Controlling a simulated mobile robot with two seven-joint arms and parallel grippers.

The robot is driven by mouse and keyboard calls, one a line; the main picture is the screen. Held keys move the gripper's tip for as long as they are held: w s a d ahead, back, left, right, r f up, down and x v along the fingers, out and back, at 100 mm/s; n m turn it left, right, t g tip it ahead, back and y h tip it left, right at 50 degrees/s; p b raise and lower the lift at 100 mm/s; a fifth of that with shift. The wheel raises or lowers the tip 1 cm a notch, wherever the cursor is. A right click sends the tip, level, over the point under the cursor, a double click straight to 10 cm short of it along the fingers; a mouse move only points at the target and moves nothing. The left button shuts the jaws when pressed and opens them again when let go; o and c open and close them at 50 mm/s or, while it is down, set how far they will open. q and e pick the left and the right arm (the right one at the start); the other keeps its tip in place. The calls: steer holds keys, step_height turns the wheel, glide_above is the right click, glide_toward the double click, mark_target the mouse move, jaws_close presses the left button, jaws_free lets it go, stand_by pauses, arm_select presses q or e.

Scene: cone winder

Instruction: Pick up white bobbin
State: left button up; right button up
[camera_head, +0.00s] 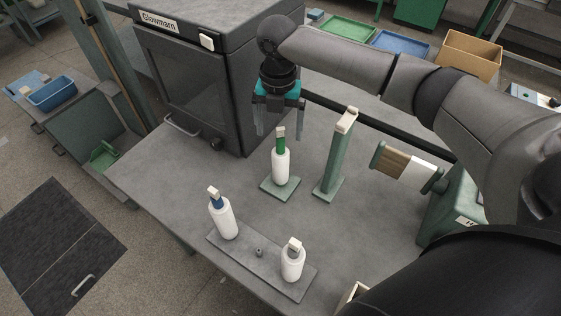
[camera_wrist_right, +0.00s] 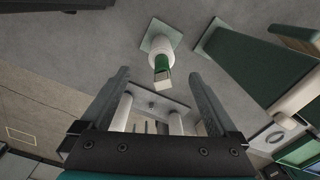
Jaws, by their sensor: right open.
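A white bobbin (camera_head: 281,167) stands upright on a green base plate (camera_head: 266,190), with a green section and pale cap above it. It also shows in the wrist view (camera_wrist_right: 157,46), beyond the fingertips. Two more white bobbins, one with a blue section (camera_head: 224,220) and one with a pale cap (camera_head: 292,264), stand on a grey plate (camera_head: 262,268) nearer the front. My left gripper is not in view.
A green post (camera_head: 334,160) with a pale top stands right of the green-topped bobbin. A dark Glowmarn cabinet (camera_head: 200,80) stands behind left. A green machine with a tan-and-white roller (camera_head: 403,167) is at right. The table is clear at left.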

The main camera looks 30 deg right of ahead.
mark_target(281, 162)
steer(key=shift+s+d+f, duration=0.1)
steer(key=shift+s+f, duration=0.05)
steer(key=shift+f, duration=2.6)
steer(key=shift+c, duration=0.2)
steer(key=shift+r, duration=0.1)
steer(key=c, duration=1.2)
steer(key=shift+c, duration=0.2)
